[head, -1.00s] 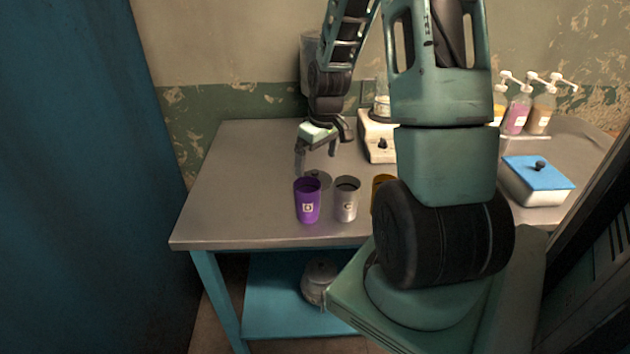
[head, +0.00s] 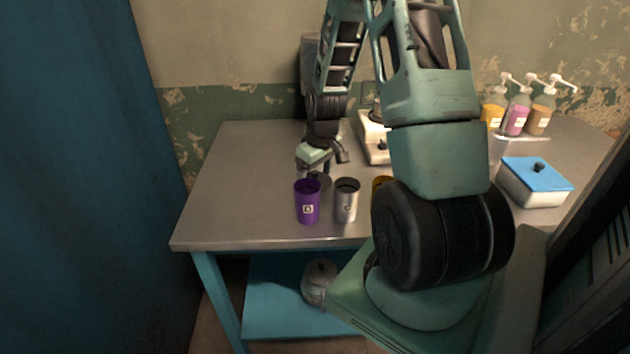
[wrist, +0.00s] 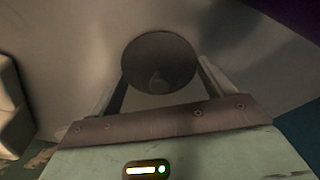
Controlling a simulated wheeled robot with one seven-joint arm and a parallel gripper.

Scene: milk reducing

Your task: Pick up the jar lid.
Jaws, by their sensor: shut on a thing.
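The jar lid (wrist: 158,58) is a dark grey disc with a small knob in the middle, in the wrist view. In the head view the lid (head: 325,182) lies on the grey metal table, partly hidden behind the purple cup (head: 307,203) and under my gripper. My gripper (head: 322,171) is low over the table, pointing down. The exact contact is hard to see.
A grey metal cup (head: 346,201) stands right of the purple cup, both just in front of my gripper. An orange cup (head: 381,183) is mostly hidden by my arm. A blue-lidded box (head: 536,180) and pump bottles (head: 517,115) stand at right. The table's left side (head: 235,190) is clear.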

